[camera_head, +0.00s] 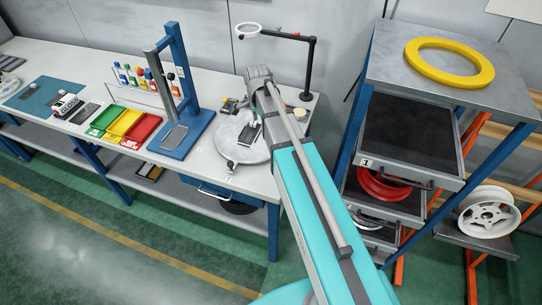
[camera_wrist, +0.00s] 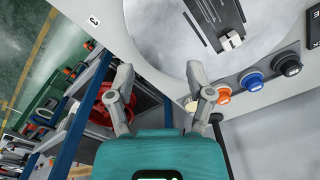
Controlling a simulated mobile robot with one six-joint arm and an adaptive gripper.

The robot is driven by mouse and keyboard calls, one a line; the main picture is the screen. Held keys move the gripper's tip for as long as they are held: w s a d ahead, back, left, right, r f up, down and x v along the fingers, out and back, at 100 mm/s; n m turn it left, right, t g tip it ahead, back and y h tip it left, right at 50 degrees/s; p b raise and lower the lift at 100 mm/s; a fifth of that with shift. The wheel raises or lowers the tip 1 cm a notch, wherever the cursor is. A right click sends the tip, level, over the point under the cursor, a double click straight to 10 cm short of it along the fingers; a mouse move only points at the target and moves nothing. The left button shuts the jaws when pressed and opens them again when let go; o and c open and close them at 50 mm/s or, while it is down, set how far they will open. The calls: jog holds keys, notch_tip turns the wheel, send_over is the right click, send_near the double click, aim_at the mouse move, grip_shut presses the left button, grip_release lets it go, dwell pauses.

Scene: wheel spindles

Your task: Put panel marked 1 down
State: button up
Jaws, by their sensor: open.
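My gripper (camera_wrist: 158,75) shows in the wrist view with its two fingers spread and nothing between them. In the camera_head view it is mostly hidden by my arm, near the round plate. I cannot make out a separate panel marked 1. The round grey plate (camera_head: 232,150) lies on the bench with a small dark device on it; the plate also shows in the wrist view (camera_wrist: 170,45), apart from my fingers.
A yellow ring (camera_head: 449,44) lies on the cabinet top. A red wheel rim (camera_head: 384,186) sits in a lower drawer, and a white wheel (camera_head: 489,212) is at the right. A blue press (camera_head: 181,138) and coloured bins (camera_head: 127,122) stand on the bench.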

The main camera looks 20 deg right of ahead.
jog(key=s+n, duration=1.4)
jog(key=s, duration=0.3)
jog(key=shift+a+n, duration=0.25)
jog(key=shift+n, duration=0.05)
jog(key=shift+w, duration=0.1)
